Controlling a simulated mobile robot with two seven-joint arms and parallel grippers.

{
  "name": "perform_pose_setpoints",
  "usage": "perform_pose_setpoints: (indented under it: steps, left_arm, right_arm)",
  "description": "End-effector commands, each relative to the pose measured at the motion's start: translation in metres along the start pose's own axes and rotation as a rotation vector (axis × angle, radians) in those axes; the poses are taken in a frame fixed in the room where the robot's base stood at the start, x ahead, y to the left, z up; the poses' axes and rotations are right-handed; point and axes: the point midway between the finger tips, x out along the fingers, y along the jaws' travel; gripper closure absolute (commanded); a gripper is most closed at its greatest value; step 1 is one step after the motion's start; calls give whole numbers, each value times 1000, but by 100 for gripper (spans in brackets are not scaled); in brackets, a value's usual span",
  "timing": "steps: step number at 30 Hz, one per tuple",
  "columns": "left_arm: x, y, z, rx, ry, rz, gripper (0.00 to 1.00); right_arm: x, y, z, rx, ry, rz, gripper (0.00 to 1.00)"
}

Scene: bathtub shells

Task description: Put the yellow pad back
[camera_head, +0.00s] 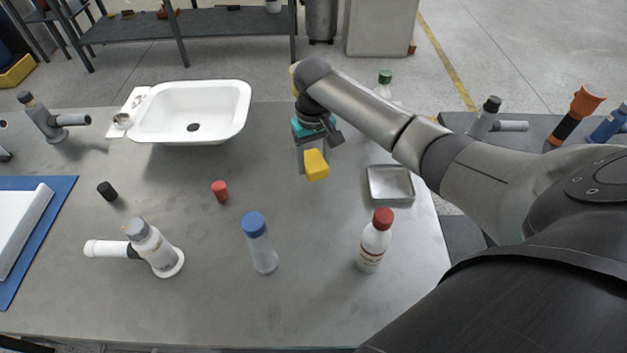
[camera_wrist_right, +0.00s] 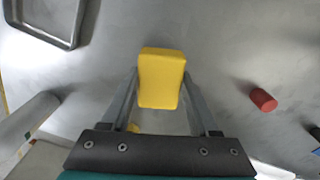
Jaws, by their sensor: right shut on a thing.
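The yellow pad (camera_head: 316,165) is a small block held up above the grey table, near the middle of the head view. My right gripper (camera_head: 311,152) is shut on it. In the right wrist view the yellow pad (camera_wrist_right: 161,78) sits between the two finger tips of my right gripper (camera_wrist_right: 160,88), with bare table behind it. A shallow grey metal tray (camera_head: 390,185) lies on the table to the right of the pad. Its corner also shows at the top left of the right wrist view (camera_wrist_right: 72,35). My left gripper is not in view.
A white basin (camera_head: 192,112) stands at the back left. A red cap (camera_head: 220,191), a black cap (camera_head: 107,191), a blue-capped bottle (camera_head: 260,245), a red-capped bottle (camera_head: 375,242) and a white pipe fitting (camera_head: 153,248) stand on the table. The table between pad and red cap is clear.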

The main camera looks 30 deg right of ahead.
Motion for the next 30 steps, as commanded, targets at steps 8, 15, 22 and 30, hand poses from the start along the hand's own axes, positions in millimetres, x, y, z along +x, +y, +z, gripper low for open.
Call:
perform_pose_setpoints:
  steps: [8, 15, 22, 30]
  left_arm:
    - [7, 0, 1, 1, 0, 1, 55]
    - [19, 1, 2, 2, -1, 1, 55]
    - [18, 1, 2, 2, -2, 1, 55]
    - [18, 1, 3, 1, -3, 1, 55]
  right_arm:
    - [25, 0, 0, 0, 0, -1, 91]
    - [60, 0, 0, 0, -1, -1, 91]
    - [61, 0, 0, -1, 2, -1, 91]
    - [64, 0, 0, 0, 1, -1, 29]
